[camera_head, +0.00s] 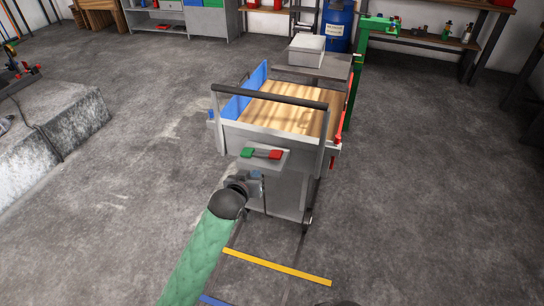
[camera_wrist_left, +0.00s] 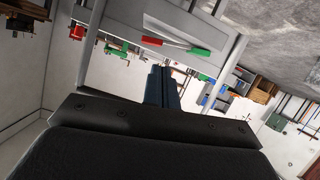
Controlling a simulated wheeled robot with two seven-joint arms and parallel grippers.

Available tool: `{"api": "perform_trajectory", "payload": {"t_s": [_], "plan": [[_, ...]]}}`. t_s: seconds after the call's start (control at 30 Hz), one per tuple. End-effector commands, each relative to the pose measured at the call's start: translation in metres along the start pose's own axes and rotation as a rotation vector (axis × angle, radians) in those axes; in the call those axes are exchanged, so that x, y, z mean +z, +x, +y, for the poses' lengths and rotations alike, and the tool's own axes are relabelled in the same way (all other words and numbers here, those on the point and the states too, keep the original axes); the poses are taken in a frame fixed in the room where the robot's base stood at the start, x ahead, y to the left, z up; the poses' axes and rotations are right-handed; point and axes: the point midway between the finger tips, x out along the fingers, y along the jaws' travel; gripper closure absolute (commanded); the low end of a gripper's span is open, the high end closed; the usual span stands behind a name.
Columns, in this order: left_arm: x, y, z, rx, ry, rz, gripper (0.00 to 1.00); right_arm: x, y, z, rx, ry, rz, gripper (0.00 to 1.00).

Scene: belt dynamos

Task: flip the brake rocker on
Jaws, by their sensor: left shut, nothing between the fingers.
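The brake rocker (camera_head: 262,154), with a green half on the left and a red half on the right, sits on a pale panel at the near end of a cart (camera_head: 268,202). I cannot tell which half is pressed in. My left gripper (camera_head: 256,174) is just below the rocker, in front of the cart's near face, and is shut and empty. In the left wrist view the rocker (camera_wrist_left: 176,45) appears turned over, with red left and green right, beyond the shut fingertips (camera_wrist_left: 161,70). A gap seems to show between them. My right gripper is not in view.
A dark push bar (camera_head: 270,96) stands above the cart's wooden bed (camera_head: 290,110). A green post (camera_head: 358,75) rises behind the cart. Yellow tape (camera_head: 277,266) crosses the floor in front. A concrete block (camera_head: 60,130) stands at left. Open floor lies on both sides.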

Motion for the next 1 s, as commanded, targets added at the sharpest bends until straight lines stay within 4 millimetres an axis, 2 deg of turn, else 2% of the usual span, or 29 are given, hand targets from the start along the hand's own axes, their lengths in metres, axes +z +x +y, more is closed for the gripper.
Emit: {"api": "perform_trajectory", "payload": {"t_s": [0.1,0.27,0.73,0.87,1.0], "plan": [[-0.029,0.018,0.004,0.029,0.003,0.08,1.0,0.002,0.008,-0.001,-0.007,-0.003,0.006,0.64],[-0.047,0.027,0.008,0.051,0.001,0.13,1.0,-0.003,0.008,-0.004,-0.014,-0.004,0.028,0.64],[-0.051,0.031,0.008,0.054,0.001,0.138,1.0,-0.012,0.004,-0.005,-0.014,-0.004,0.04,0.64],[-0.053,0.043,0.009,0.054,0.001,0.137,1.0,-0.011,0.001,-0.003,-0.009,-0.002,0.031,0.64],[-0.057,0.065,0.01,0.053,0.001,0.137,1.0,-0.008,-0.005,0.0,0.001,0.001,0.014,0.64]]}}
